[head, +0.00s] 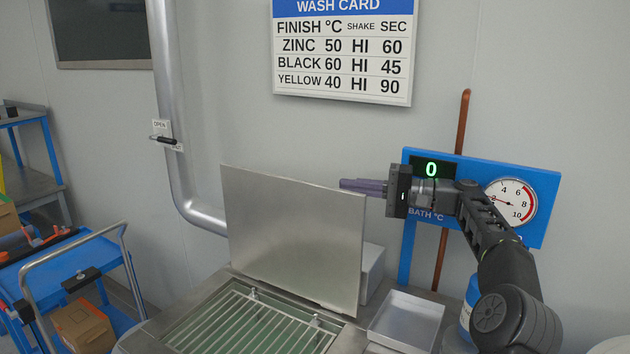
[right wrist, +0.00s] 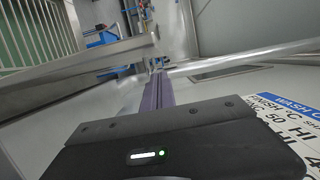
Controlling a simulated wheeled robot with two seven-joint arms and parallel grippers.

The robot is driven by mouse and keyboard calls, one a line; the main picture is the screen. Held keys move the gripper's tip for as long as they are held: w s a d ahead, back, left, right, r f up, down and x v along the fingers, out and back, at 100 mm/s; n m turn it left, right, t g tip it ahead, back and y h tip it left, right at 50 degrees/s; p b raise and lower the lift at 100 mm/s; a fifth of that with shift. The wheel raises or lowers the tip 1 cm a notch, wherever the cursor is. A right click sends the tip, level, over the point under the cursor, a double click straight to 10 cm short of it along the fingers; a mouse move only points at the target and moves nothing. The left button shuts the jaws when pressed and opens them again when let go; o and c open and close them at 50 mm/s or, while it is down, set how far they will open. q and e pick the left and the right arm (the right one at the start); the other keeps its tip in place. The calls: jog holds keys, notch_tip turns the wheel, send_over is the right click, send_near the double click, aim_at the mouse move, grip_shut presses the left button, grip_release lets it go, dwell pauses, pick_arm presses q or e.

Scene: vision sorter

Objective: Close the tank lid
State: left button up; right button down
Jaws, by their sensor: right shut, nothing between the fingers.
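The tank lid (head: 293,235) is a flat grey metal panel standing upright, open, at the back edge of the tank (head: 172,332). Inside the tank a wire rack (head: 250,325) shows over greenish liquid. My right gripper (head: 343,184) is shut and empty, its purple fingers pointing left near the upper right edge of the lid. The fingertips appear at or just behind that edge; contact cannot be told. In the right wrist view, the shut fingers (right wrist: 155,85) reach toward the lid's edge (right wrist: 70,72), with the rack at the upper left. My left gripper is not in view.
A blue panel (head: 540,190) with a dial and a display reading 0 stands behind my right arm. A shallow metal tray (head: 407,318) sits right of the tank. A large pipe (head: 168,100) runs down the wall at left. A blue cart (head: 60,262) with a box stands at left.

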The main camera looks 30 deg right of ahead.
jog(key=shift+w+a, duration=0.1)
jog(key=p+x, duration=0.2)
jog(key=x, duration=0.7)
jog(key=shift+w+a, duration=0.2)
jog(key=shift+w, duration=0.05)
